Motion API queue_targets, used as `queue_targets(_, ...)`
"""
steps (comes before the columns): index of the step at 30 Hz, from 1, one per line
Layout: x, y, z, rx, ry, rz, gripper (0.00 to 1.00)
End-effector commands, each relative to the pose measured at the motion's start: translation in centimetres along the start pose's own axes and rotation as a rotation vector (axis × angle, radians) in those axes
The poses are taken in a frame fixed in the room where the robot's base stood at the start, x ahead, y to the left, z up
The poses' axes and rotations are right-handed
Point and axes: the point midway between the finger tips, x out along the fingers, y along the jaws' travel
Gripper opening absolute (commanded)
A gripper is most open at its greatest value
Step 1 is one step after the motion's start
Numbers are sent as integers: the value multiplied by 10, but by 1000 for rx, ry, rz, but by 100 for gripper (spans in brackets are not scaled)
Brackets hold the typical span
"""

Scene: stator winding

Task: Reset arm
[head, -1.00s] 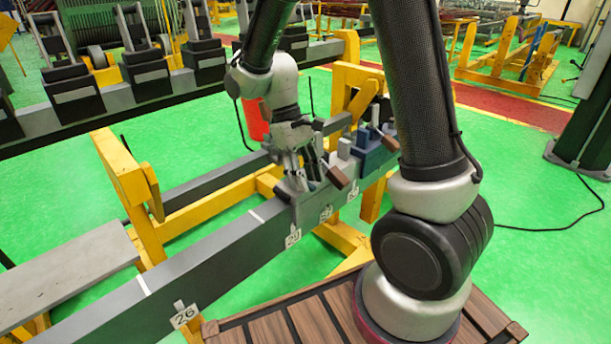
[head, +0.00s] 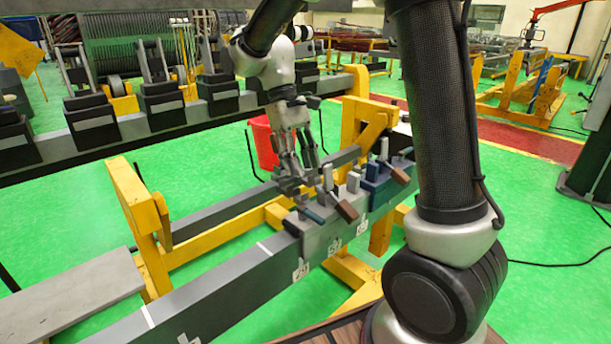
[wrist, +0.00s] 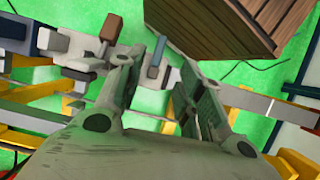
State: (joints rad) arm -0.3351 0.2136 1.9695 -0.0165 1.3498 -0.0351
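My gripper (head: 305,162) hangs from my arm above the grey beam (head: 235,295) in the head view, fingers pointing down. It is a little above and behind a blue-handled clamp (head: 312,215) and appears apart from it. In the wrist view, my gripper (wrist: 162,58) has its fingers spread, with nothing held between them. The blue handle (wrist: 157,60) shows in the gap below the fingers. A brown-handled clamp (head: 347,211) stands beside it on the beam and also shows in the wrist view (wrist: 110,27).
More blocks, one dark blue (head: 385,185), sit farther right along the beam. Yellow frame supports (head: 140,205) carry it. A red bucket (head: 265,143) stands behind. A second beam with several black blocks (head: 92,122) runs across the back. A wooden platform (wrist: 240,25) shows in the wrist view.

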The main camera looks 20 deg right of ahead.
Motion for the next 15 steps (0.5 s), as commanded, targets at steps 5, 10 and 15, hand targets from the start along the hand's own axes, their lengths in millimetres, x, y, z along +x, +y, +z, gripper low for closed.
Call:
queue_targets(5,-1,0,0,0,-1,0,38)
queue_targets(10,-1,0,0,0,0,0,38)
queue_targets(15,-1,0,-4,4,18,0,38)
